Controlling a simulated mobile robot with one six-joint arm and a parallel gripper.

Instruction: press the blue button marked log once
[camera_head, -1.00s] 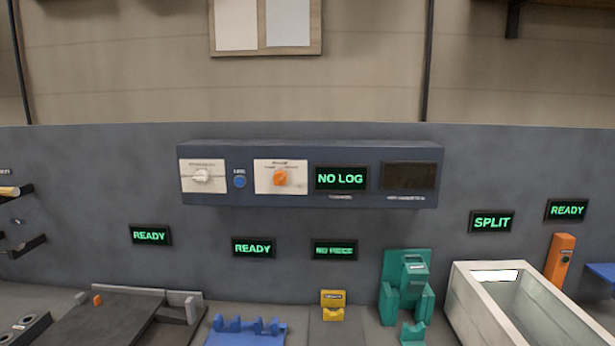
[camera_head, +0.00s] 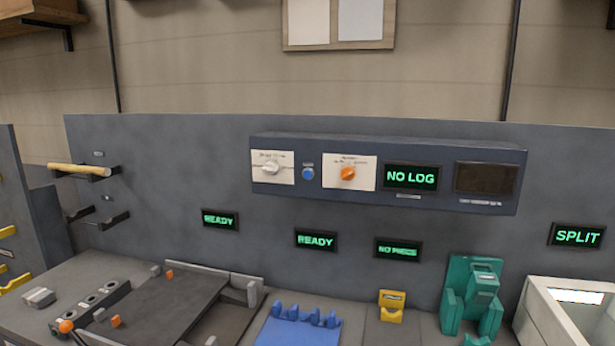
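The blue button (camera_head: 308,173) is small and round. It sits on the front of a dark blue-grey control box (camera_head: 400,200) mounted on the grey back panel. A small label above the button is too blurred to read now. A white dial plate (camera_head: 270,168) is to the button's left, and a plate with an orange knob (camera_head: 347,173) is to its right. A green-lit display (camera_head: 411,177) on the box reads NO LOG. Nothing covers the button. My gripper is not in view.
A bench below holds a dark flat fixture (camera_head: 165,305), a blue rack (camera_head: 298,325), a yellow holder (camera_head: 391,306), a green stand (camera_head: 472,295) and a white bin (camera_head: 540,318). A pale wooden rod (camera_head: 79,169) lies on brackets at left. The space before the control box looks clear.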

